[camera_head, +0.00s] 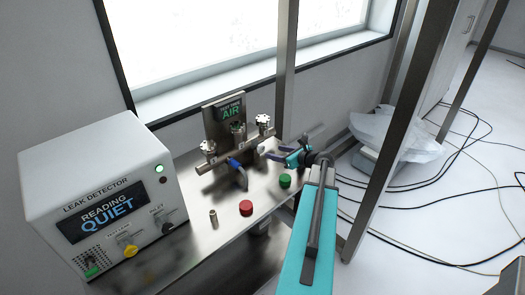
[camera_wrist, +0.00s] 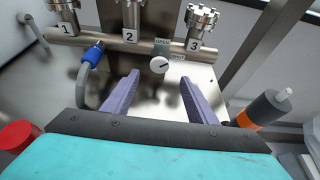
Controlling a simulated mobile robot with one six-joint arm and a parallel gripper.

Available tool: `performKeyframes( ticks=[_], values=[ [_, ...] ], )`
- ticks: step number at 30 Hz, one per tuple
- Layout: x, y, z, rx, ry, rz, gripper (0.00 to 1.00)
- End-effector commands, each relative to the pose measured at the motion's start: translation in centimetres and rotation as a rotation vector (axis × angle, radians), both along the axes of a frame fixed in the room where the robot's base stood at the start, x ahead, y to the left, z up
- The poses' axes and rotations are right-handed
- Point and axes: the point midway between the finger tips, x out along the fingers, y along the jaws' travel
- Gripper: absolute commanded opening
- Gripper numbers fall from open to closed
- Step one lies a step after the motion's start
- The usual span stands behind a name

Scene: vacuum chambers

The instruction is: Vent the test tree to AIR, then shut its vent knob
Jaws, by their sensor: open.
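The test tree (camera_head: 212,128) is a steel manifold on the bench; its sign reads TEST TREE and AIR in green. In the wrist view its pipe (camera_wrist: 110,38) carries ports 1, 2 and 3. My gripper also shows in the head view (camera_head: 274,155).
A leak detector (camera_head: 110,205) reading QUIET stands left. A red button (camera_head: 246,208), a green button (camera_head: 285,181) and a small metal cylinder (camera_head: 213,219) are on the bench. A black-and-orange cylinder (camera_wrist: 262,110) stands right.

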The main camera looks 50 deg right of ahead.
Motion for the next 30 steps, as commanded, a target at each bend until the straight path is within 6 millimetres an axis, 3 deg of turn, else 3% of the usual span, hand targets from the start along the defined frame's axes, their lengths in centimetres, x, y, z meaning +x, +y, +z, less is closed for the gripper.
performKeyframes(
  ticks=[18, 30],
  values=[
    [7.1, -0.6, -2.8, 0.001, 0.000, 0.001, 0.52],
    [8.6, -0.6, -3.6, 0.001, 0.000, -0.001, 0.52]
  ],
)
